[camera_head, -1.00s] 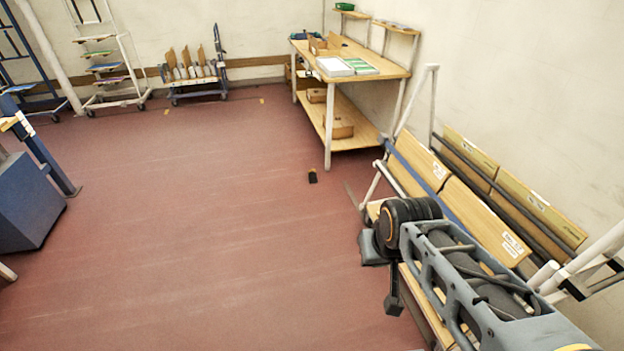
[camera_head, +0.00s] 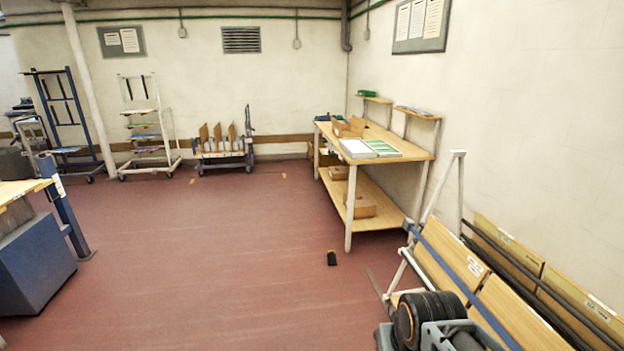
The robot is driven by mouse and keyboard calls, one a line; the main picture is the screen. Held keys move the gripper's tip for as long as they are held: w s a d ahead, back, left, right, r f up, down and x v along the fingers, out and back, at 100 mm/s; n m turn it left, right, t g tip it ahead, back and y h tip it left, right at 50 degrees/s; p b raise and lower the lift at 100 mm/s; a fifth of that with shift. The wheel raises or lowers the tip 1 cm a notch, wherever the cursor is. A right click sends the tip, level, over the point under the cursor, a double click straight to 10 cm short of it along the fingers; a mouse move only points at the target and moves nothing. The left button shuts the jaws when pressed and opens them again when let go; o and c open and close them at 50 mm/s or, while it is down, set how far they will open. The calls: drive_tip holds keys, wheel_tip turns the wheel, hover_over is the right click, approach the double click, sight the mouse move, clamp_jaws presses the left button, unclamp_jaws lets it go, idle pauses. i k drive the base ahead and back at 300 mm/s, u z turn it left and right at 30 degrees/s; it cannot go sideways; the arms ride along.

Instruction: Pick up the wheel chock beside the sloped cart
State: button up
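A small black wheel chock with a yellow-orange top edge (camera_head: 331,258) lies on the red floor, a little left of the sloped cart (camera_head: 443,262) and in front of the wooden workbench. The sloped cart has a white frame and holds leaning boxes or panels. The chock stands apart from the cart. My arm shows only in part at the bottom right, in front of the cart's near end. My gripper's fingertips are outside the picture, and nothing of mine touches the chock.
The wooden workbench (camera_head: 348,214) stands behind the chock, its near leg close by. A blue cabinet (camera_head: 35,265) with a post stands at the left. A low cart (camera_head: 223,155) and white rack (camera_head: 145,145) line the back wall. The middle floor is clear.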

sight(332, 259)
drive_tip(key=u, duration=0.3)
drive_tip(key=i, duration=1.95)
drive_tip(key=u, duration=0.2)
drive_tip(key=i, duration=2.75)
drive_tip(key=z, duration=0.25)
